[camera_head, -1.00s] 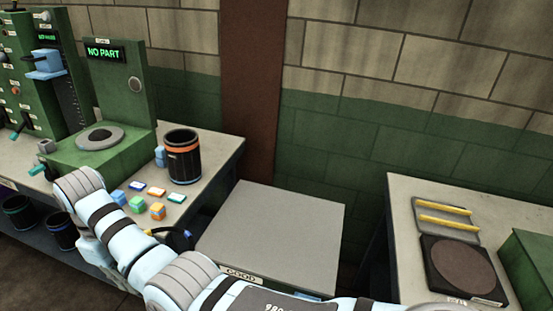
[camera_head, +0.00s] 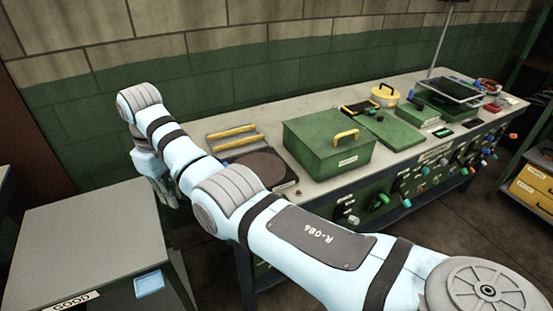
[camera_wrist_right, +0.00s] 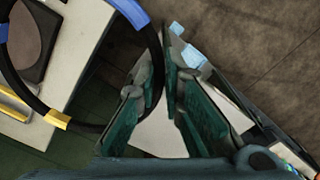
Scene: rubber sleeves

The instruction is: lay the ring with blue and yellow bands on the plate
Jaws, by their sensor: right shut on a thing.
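The black ring with blue and yellow bands (camera_wrist_right: 152,42) shows large at the left of the right wrist view. My right gripper (camera_wrist_right: 157,78) is shut on its rim, and part of the ring runs out of the picture. In the head view my right gripper (camera_head: 166,192) hangs beside the left end of the long bench, mostly behind my arm; the ring cannot be made out there. The round brown plate (camera_head: 262,167) lies on a black square base on that bench, right of the gripper. The plate also shows in the wrist view (camera_wrist_right: 25,42), within the ring's outline. My left gripper is out of view.
A tray with yellow bars (camera_head: 235,138) lies behind the plate. A green box with a yellow handle (camera_head: 325,145) stands right of it. A grey table marked GOOD (camera_head: 85,240) stands at left, with a gap before the bench.

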